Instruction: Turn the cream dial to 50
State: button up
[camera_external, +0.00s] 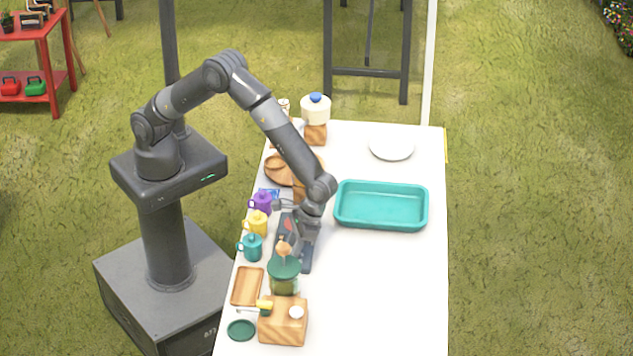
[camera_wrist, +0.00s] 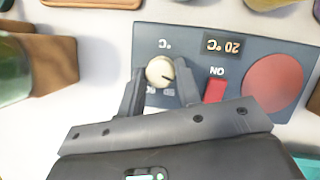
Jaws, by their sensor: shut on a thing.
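The cream dial (camera_wrist: 160,71) is a small round knob with a dark pointer line, on a dark grey panel (camera_wrist: 190,36) in the wrist view. The line points toward the lower right of the picture. A small display (camera_wrist: 228,46) on the panel appears upside down and reads 20 °C. My gripper (camera_wrist: 160,82) is shut on the dial, one finger on each side. In the external view my gripper and arm hide most of the panel (camera_external: 306,257), and the dial cannot be made out there.
A red switch (camera_wrist: 215,90) marked ON and a red round plate (camera_wrist: 273,83) share the panel. A teal tray (camera_external: 382,224) lies right of my arm. Colored mugs (camera_external: 257,222) line the left edge; a green-lidded jar (camera_external: 284,270) and wooden block (camera_external: 282,326) stand in front.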

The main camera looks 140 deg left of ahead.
jog(key=m, duration=0.2)
jog(key=m+g+y, duration=0.1)
jog(key=m, duration=0.2)
jog(key=shift+w+d+g, duration=0.15)
jog(key=shift+g, duration=0.15)
jog(key=shift+m+g+y, duration=0.5)
jog(key=shift+m+y, duration=0.3)
jog(key=shift+m, duration=1.3)
jog(key=o, duration=1)
jog(key=shift+c, duration=0.2)
jog(key=v, duration=1)
jog(key=shift+r, duration=0.4)
jog(key=shift+w, duration=0.1)
